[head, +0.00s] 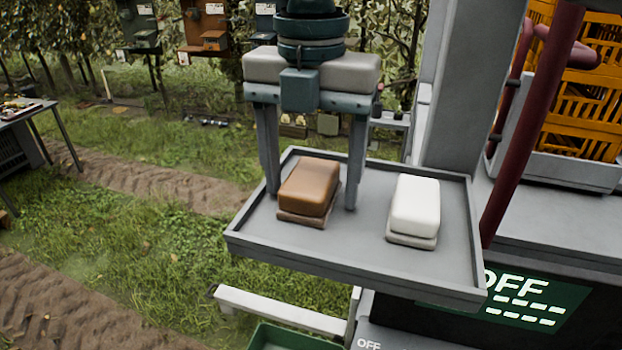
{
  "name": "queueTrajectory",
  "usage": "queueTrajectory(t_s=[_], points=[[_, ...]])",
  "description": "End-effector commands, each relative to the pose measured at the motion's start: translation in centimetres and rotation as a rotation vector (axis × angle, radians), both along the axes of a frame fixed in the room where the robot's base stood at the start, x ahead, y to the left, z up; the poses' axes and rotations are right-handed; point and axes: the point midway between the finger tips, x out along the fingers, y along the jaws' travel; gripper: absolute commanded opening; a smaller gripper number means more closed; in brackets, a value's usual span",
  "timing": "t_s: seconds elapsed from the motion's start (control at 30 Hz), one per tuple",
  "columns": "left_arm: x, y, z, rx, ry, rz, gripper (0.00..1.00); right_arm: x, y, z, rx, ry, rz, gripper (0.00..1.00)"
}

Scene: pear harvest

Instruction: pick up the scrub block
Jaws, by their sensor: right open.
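Two blocks lie on a grey tray (362,250). No label tells which one is the scrub block. My right gripper (312,200) points down over the tray, open. Its two fingers stand on either side of the brown block, with small gaps visible. The white block is outside the fingers, to the right. My left gripper is not in view.
The tray has a raised rim. A grey post (455,90) rises behind its right side, and a dark red bar (525,130) stands to the right. Orange crates (585,90) are stacked at the far right. A green bin (290,338) sits below the tray. Grass lies to the left.

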Motion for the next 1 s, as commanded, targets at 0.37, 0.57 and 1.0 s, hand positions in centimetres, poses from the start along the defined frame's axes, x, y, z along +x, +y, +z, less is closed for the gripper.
queueTrajectory(t_s=[0.37, 0.57, 1.0], points=[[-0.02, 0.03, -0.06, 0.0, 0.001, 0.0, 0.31, 0.01, 0.01, 0.0, 0.0, 0.0, 0.0, 0.69], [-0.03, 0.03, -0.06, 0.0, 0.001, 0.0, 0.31, 0.01, 0.01, 0.0, 0.0, 0.0, 0.0, 0.23], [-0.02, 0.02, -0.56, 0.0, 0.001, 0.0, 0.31, 0.09, 0.04, 0.65, 0.0, -0.002, -0.002, 0.23]])
